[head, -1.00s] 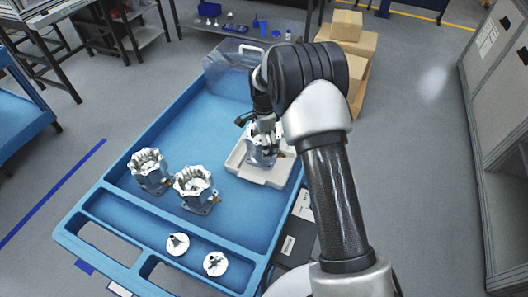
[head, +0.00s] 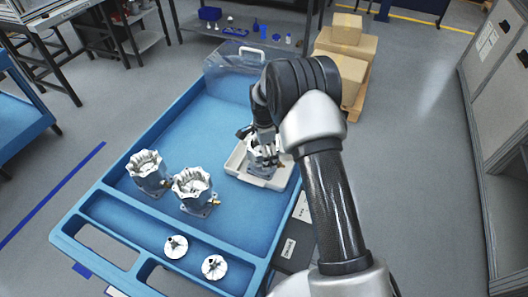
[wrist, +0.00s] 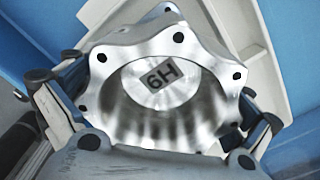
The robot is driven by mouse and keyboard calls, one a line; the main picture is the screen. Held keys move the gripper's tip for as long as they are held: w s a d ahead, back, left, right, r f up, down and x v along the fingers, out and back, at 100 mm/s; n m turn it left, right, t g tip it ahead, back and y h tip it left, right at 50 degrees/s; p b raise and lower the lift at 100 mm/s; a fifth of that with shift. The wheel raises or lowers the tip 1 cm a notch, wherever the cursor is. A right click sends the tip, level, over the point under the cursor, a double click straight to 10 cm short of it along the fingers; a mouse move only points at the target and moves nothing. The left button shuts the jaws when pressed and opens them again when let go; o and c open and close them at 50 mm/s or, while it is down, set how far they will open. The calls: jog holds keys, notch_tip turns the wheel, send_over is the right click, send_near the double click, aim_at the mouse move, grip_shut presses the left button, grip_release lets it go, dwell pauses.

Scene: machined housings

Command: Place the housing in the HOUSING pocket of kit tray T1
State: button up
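A silver machined housing (head: 262,158) is at the white kit tray (head: 238,160) on the blue cart, with my gripper (head: 264,140) over it. In the wrist view the housing (wrist: 160,100) fills the middle, with a "6H" label inside its bore. The fingers of my gripper (wrist: 155,110) lie against its left and right sides, shut on it. The tray's pale surface (wrist: 190,18) shows behind the housing. I cannot tell whether the housing's base is seated in a pocket; the housing and my gripper hide that part.
Two more housings (head: 148,172) (head: 193,188) stand on the cart to the left of the tray. Two small flanged parts (head: 176,246) (head: 214,267) lie in the cart's front trough. A clear bin (head: 235,70) is at the far end. Cardboard boxes (head: 345,60) stand beyond.

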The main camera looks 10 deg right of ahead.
jog(key=shift+r, duration=0.1)
jog(key=s+r+n+t+p, duration=0.1)
jog(key=s+r+n+p, duration=0.1)
jog(key=r, duration=0.9)
jog(key=s+r+n+p, duration=0.1)
jog(key=s+r, duration=0.2)
jog(key=r, duration=0.9)
jog(key=s+r+n+t, duration=0.1)
jog(key=s+r+n, duration=0.4)
jog(key=s+r, duration=0.4)
jog(key=s+r+n+t, duration=0.2)
jog(key=s+n, duration=0.7)
jog(key=s, duration=1.3)
jog(key=shift+s+t, duration=0.15)
jog(key=shift+t, duration=0.15)
